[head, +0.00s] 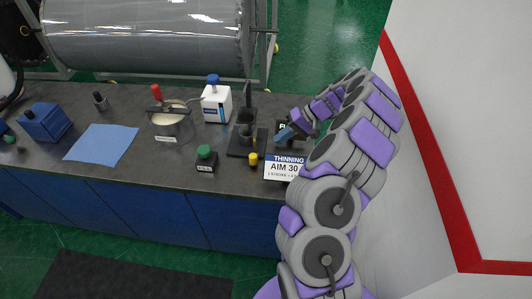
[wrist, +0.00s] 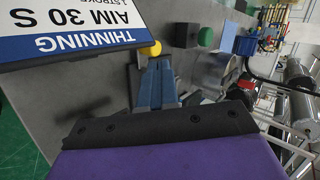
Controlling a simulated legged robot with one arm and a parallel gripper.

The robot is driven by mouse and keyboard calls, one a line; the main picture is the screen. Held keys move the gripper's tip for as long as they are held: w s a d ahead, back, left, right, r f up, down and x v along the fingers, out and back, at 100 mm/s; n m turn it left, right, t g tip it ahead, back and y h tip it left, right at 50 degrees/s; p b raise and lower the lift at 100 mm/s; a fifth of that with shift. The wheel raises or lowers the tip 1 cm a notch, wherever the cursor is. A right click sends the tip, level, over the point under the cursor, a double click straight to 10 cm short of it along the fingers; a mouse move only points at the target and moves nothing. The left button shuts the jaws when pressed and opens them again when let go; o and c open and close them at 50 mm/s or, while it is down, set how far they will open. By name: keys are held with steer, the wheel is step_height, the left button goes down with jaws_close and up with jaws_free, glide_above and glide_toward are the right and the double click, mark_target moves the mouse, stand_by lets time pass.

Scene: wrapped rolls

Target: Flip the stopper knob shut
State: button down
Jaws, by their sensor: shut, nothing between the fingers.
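I cannot tell for certain which part is the stopper knob. A yellow knob (head: 253,159) stands on the bench in front of a black stand (head: 247,134) with an upright post. The yellow knob also shows in the wrist view (wrist: 151,48), just beyond my fingertips. My gripper (head: 284,133) is at the right of the black stand, above the bench, partly covering a dark labelled item. In the wrist view my gripper's blue fingers (wrist: 155,66) are together and empty. Contact with the knob cannot be made out.
A "THINNING AIM 30" sign (head: 284,168) stands close below my gripper. A green-capped block (head: 206,158), a white blue-capped bottle (head: 216,103) and a round pot (head: 170,125) stand leftward. A blue cloth (head: 101,143) lies flat. A white wall (head: 475,120) rises at right.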

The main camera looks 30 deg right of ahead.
mark_target(255, 144)
steer(key=s+d+f+m, duration=0.1)
steer(key=d+f, duration=0.3)
steer(key=d, duration=0.1)
steer(key=shift+t, duration=0.4)
steer(key=x, duration=0.3)
steer(key=b+x, duration=0.1)
steer(key=x, duration=0.1)
steer(key=b+x, duration=0.1)
steer(key=x, duration=0.2)
steer(key=shift+d+f, duration=0.15)
steer(key=shift+f, duration=0.4)
steer(key=a, duration=0.1)
steer(key=w+a, duration=0.1)
steer(key=a, duration=0.1)
steer(key=shift+w+a+f+h+b, duration=0.1)
steer(key=shift+w+h+b, duration=0.1)
steer(key=shift+h+b, duration=0.1)
steer(key=shift+w+a, duration=0.2)
steer(key=shift+a, duration=0.4)
steer(key=shift+d, duration=0.15)
